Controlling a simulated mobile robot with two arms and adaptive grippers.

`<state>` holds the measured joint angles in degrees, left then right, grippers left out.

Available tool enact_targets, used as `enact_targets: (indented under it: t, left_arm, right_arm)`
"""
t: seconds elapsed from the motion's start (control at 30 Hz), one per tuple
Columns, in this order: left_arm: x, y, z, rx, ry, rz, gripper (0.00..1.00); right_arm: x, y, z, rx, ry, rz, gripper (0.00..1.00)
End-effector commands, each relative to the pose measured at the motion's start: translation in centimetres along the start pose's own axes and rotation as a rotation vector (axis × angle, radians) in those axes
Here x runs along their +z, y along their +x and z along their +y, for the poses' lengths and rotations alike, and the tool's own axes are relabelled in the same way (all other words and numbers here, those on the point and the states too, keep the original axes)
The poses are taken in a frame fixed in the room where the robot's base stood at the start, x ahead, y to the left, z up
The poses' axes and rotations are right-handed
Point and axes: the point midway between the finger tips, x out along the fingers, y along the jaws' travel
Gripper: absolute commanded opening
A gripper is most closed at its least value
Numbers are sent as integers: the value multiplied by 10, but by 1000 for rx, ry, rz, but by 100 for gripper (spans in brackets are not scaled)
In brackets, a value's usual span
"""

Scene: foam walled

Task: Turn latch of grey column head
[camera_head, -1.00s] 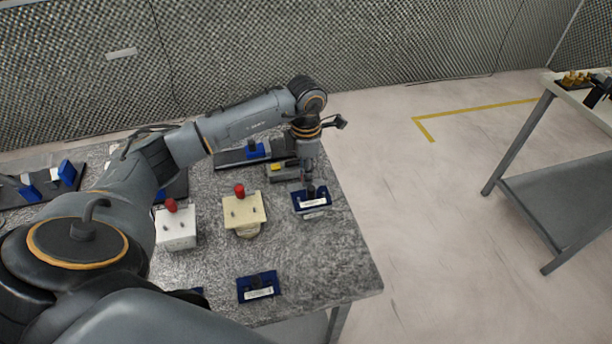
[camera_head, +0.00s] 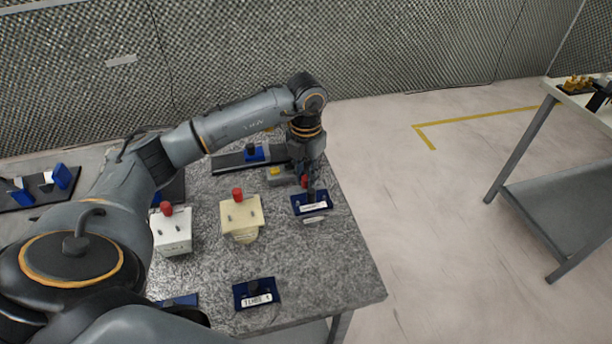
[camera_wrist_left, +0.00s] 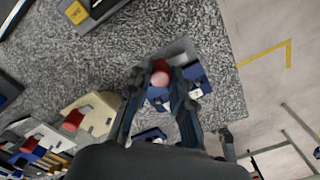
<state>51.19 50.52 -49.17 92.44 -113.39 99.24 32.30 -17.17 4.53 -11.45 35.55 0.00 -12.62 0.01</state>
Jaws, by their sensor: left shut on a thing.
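My left gripper (camera_head: 309,190) points down at the right end of the stone-topped table. In the left wrist view its two fingers (camera_wrist_left: 160,95) stand either side of a red knob (camera_wrist_left: 160,74) and are shut on it. The red knob also shows beside the gripper in the head view (camera_head: 305,181). A grey block (camera_wrist_left: 178,50), which looks like the grey column head, shows behind the knob, partly hidden by the fingers. A blue labelled stand (camera_head: 314,207) is right at the gripper. My right gripper is not in view.
A cream block (camera_head: 241,215) and a white block (camera_head: 172,232), each with a red knob, stand to the left. Another blue labelled stand (camera_head: 256,294) is near the front edge. The table's right edge is close.

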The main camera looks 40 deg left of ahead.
Motion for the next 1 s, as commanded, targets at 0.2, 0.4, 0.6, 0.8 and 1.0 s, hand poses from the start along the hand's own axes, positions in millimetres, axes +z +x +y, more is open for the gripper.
enact_targets:
  t: [0.2, 0.4, 0.6, 0.8, 1.0]
  left_arm:
    - [0, 0, 1, 1, -61, -1, 0]
    - [0, -1, 1, 1, -79, -1, 0]
    - [0, -1, 0, 1, -80, -1, 0]
    - [0, -1, 0, 0, -79, -2, 38]
    - [0, 0, 0, 0, -78, -1, 45]
  right_arm:
    - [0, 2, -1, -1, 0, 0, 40]
    - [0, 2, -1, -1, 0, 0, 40]
    - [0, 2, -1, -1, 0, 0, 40]
    - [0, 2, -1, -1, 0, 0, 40]
    - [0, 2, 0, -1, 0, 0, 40]
